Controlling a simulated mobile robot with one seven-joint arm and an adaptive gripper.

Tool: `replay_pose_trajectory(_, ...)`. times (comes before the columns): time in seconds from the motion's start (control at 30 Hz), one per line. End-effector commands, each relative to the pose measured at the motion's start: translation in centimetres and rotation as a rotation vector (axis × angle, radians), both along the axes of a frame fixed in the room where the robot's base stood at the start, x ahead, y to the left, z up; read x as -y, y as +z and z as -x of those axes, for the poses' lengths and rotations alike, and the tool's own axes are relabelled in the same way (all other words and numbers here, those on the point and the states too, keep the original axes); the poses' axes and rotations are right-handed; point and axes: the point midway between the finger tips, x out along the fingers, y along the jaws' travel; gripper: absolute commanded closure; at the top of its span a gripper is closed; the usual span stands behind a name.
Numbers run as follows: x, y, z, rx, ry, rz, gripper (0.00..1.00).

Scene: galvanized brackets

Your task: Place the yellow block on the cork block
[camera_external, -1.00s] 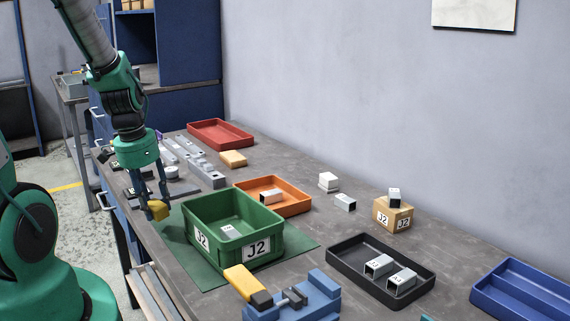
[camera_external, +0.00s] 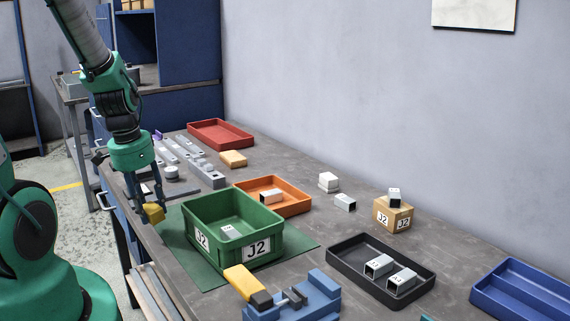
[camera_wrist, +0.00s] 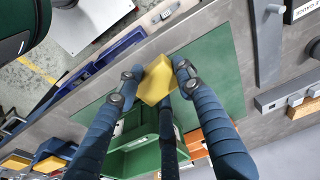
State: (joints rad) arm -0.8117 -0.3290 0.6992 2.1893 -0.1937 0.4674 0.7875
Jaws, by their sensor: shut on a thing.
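The yellow block (camera_external: 153,213) is held between the fingers of my gripper (camera_external: 150,207), above the table's near left edge and left of the green bin. In the wrist view the yellow block (camera_wrist: 157,82) sits tilted between the fingertips of my gripper (camera_wrist: 157,75). A flat tan block (camera_external: 232,158), which looks like the cork block, lies on the table between the red and orange trays, well apart from my gripper.
A green bin (camera_external: 203,223) labelled J2 stands on a green mat (camera_external: 174,229) beside my gripper. An orange tray (camera_external: 302,198), grey brackets (camera_external: 207,176) and a red tray (camera_external: 241,130) lie beyond. A tan J2 box (camera_external: 393,218) bears a bracket. A blue vise (camera_external: 312,300) stands in front.

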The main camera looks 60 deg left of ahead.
Motion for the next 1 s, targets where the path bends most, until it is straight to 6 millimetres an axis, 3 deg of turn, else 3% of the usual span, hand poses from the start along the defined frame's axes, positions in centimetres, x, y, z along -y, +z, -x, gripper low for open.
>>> replay_pose_trajectory(0.37,-1.5,1.2,-1.6,-0.007,-0.013,0.002,1.00)
replay_pose_trajectory(1.0,-8.0,4.6,-9.0,-0.039,-0.072,0.007,1.00)
